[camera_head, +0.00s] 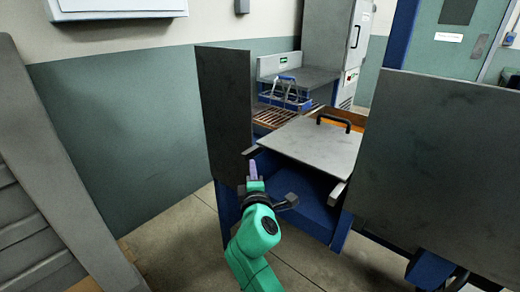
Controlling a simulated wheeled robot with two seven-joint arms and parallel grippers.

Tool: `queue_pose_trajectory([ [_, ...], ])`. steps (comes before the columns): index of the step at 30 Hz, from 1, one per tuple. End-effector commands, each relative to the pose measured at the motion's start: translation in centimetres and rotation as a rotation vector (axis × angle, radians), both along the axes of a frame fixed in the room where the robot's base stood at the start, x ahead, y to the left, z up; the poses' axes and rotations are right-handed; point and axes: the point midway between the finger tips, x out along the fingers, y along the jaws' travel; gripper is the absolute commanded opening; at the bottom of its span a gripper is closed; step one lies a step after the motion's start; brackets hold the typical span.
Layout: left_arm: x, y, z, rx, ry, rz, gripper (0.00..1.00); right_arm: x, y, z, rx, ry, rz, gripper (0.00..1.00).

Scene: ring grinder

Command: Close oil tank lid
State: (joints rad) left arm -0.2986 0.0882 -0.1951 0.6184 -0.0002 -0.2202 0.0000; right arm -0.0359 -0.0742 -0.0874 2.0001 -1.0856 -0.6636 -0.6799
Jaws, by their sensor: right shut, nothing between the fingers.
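The oil tank lid (308,145) is a light grey flat plate with a black handle (333,121) near its far edge. It lies roughly flat over the top of the blue machine body (312,195). A strip of orange (352,117) shows behind the handle; I cannot tell whether the lid sits fully down. My right gripper (254,172), on a green and dark grey arm, is shut and empty. In the picture it is in front and to the left of the lid's near edge, apart from the handle. My left gripper is not in view.
Dark grey upright panels flank the lid on the left (226,115) and right (440,165). A slatted brown rack (272,117) and a blue-handled basket (286,92) are behind it. Bare floor (180,240) is free at the left.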

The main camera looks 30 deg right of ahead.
Motion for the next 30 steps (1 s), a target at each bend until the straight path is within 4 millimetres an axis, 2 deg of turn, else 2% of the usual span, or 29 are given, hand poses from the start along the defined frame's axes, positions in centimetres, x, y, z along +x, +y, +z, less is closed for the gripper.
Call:
queue_pose_trajectory([
  [5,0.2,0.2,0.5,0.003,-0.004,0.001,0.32,3.5,-2.0,0.2,-0.004,0.000,-0.002,0.00],
  [9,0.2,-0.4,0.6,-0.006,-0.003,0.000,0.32,6.1,-3.5,0.2,-0.001,0.000,-0.001,0.00],
  [15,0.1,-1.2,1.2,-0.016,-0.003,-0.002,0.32,6.8,-6.5,0.1,-0.002,0.002,-0.001,0.00],
  [27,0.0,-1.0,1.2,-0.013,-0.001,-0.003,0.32,6.9,-7.1,0.0,-0.002,0.001,0.001,0.00],
  [30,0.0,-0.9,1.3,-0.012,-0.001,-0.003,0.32,7.2,-7.8,0.0,-0.004,0.002,0.000,0.00],
])
